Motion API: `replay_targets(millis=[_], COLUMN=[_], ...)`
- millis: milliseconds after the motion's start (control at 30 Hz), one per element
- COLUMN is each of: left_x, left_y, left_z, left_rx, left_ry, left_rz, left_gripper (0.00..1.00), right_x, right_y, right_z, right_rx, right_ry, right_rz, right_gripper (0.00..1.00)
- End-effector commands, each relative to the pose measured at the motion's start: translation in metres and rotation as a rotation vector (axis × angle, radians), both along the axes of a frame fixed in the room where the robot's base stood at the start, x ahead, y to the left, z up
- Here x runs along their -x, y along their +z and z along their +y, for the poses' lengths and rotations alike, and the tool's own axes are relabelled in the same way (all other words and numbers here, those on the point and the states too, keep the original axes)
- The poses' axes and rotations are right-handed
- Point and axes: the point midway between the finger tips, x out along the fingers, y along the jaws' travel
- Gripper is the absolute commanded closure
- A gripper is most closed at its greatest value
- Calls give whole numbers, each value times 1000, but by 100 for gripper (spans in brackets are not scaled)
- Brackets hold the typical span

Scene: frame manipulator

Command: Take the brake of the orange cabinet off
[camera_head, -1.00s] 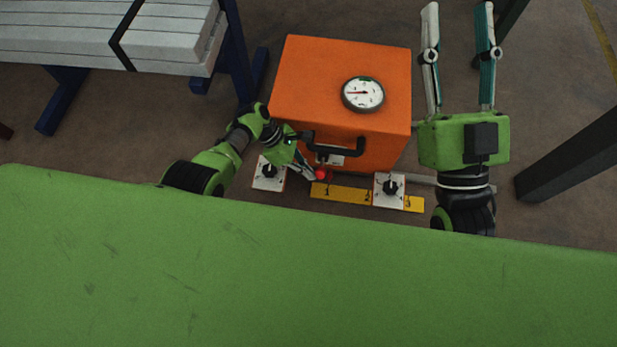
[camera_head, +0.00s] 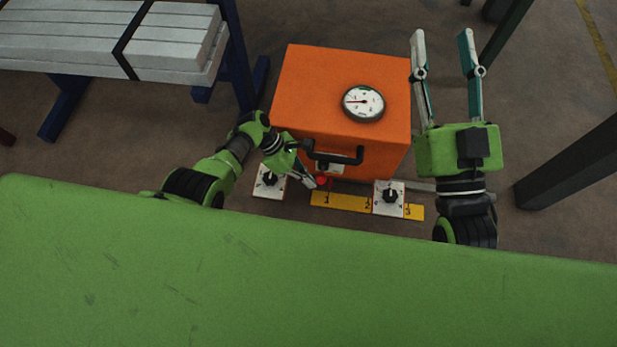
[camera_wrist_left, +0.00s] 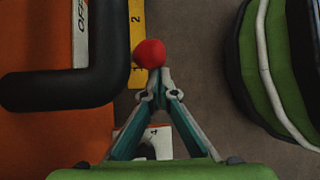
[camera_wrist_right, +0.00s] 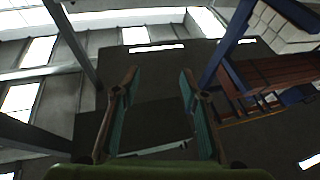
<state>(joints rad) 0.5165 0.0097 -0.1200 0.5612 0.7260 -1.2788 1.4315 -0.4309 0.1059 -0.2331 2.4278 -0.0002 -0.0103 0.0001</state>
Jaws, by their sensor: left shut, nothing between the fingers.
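The orange cabinet (camera_head: 325,85) stands on the floor ahead, with a round gauge (camera_head: 363,102) on top and a black handle (camera_head: 338,157) at its near side. A red ball knob (camera_head: 323,182) is low at the near side; it also shows in the left wrist view (camera_wrist_left: 150,53). My left gripper (camera_head: 312,185) is shut and empty, its fingertips (camera_wrist_left: 153,74) right at the red knob, touching or almost so. A white plate reading "OFF" (camera_wrist_left: 80,27) is partly hidden behind the handle. My right gripper (camera_head: 440,42) is open and empty, right of the cabinet.
A yellow strip (camera_head: 342,201) marked 1, 2, 3 lies before the cabinet. White dial plates are at the left (camera_head: 269,184) and right (camera_head: 389,198). A blue-legged rack with grey planks (camera_head: 170,40) stands left, a dark post (camera_head: 570,160) right. A green surface (camera_head: 300,270) fills the foreground.

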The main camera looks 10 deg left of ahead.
Motion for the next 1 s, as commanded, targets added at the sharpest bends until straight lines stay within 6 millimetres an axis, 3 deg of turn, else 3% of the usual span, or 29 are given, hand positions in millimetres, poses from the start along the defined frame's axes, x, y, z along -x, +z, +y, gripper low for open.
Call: replay_targets(millis=[1000], left_x=[0], left_y=[9], left_z=[0], left_rx=[0], left_ry=[0], left_rz=[0], left_gripper=[100], right_x=[-11], right_y=[-48], right_z=[-2], right_rx=[60], right_ry=[-11], right_rz=[225], right_gripper=[60])
